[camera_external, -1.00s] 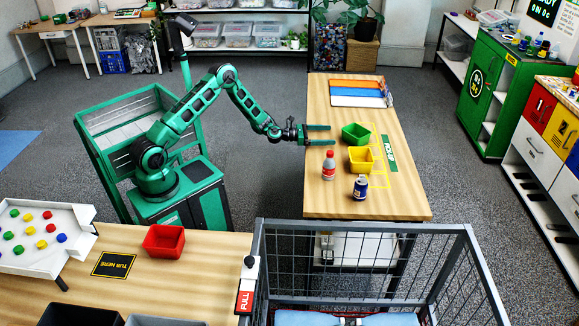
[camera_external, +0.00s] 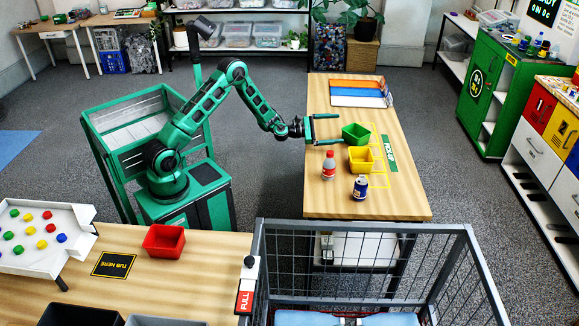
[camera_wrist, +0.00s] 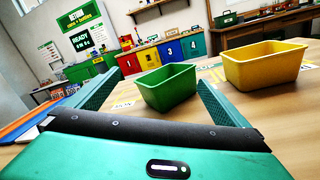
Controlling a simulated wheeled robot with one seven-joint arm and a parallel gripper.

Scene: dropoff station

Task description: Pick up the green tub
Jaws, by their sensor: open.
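The green tub (camera_external: 355,134) stands upright on the wooden table, at the far end of the yellow-outlined area. My gripper (camera_external: 327,129) is open, with its two green fingers pointing at the tub from the left. Its fingertips are just short of the tub or at its near side. In the wrist view the green tub (camera_wrist: 167,87) shows ahead, in the gap between the spread fingers (camera_wrist: 148,100). Nothing is held.
A yellow tub (camera_external: 361,159) stands close to the green one, toward the front. A red-capped bottle (camera_external: 328,168) and a dark blue can (camera_external: 360,188) stand nearer the camera. Flat coloured trays (camera_external: 358,95) lie at the table's far end. A red tub (camera_external: 163,241) is on the front-left table.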

